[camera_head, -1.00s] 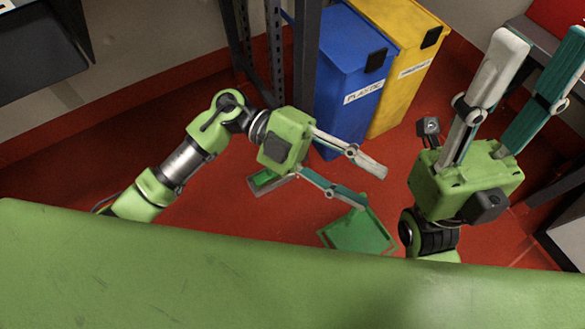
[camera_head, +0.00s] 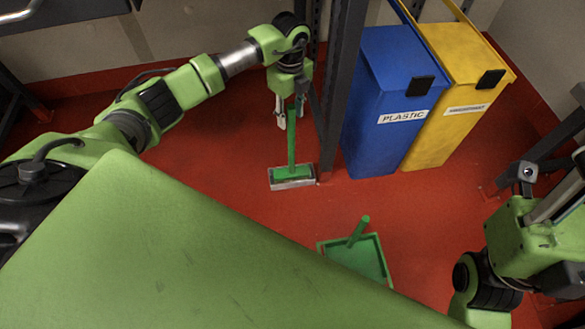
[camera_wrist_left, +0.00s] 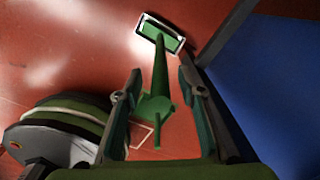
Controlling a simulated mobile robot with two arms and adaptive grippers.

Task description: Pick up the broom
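The broom stands upright on the red floor, its green handle (camera_head: 291,150) rising from a wide head (camera_head: 292,177) with a pale edge. My left gripper (camera_head: 290,112) points down at the handle's upper part, near the dark post. In the left wrist view the handle (camera_wrist_left: 160,72) runs between the two spread fingers, with a gap on each side, so the left gripper (camera_wrist_left: 157,92) looks open around it. The broom head (camera_wrist_left: 160,34) shows beyond the fingertips. My right gripper (camera_head: 545,230) is at the right edge, its fingers partly cut off.
A green dustpan (camera_head: 355,258) with a short handle lies on the floor in front. A dark metal post (camera_head: 342,90) stands just right of the broom. A blue plastic bin (camera_head: 388,110) and a yellow bin (camera_head: 455,95) stand further right. Floor between broom and dustpan is clear.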

